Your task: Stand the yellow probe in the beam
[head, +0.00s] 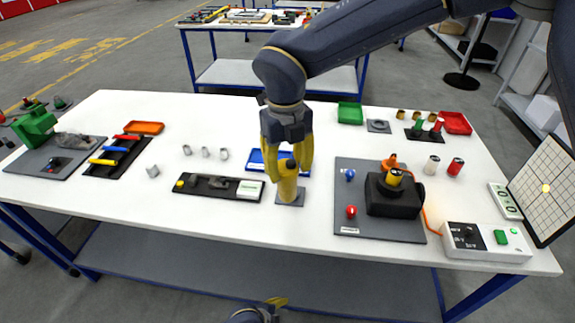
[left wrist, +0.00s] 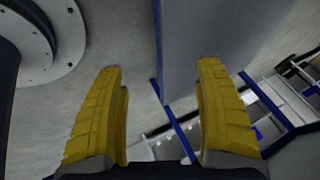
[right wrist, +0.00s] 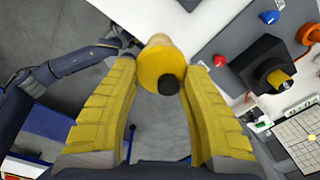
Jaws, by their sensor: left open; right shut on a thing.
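My right gripper (head: 291,172) is shut on an upright yellow cylinder (head: 288,188), which stands on or just above a small grey plate (head: 297,200) on the table. In the right wrist view the held cylinder (right wrist: 155,62) has a black knob on its near end. A smaller yellow piece with a dark top (head: 394,177) sits in a black block (head: 392,204) on a grey board; I cannot tell which yellow piece is the probe. A bright yellow spot (head: 545,188) shows on a gridded screen. My left gripper (left wrist: 161,68) is open and empty, below the table's front edge.
A white cylinder (head: 431,165) and a red cylinder (head: 455,167) stand right of the board. A control box (head: 485,240) sits at the front right. A blue tray (head: 256,160) lies behind the right gripper, and a black tray (head: 213,187) lies left of it.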

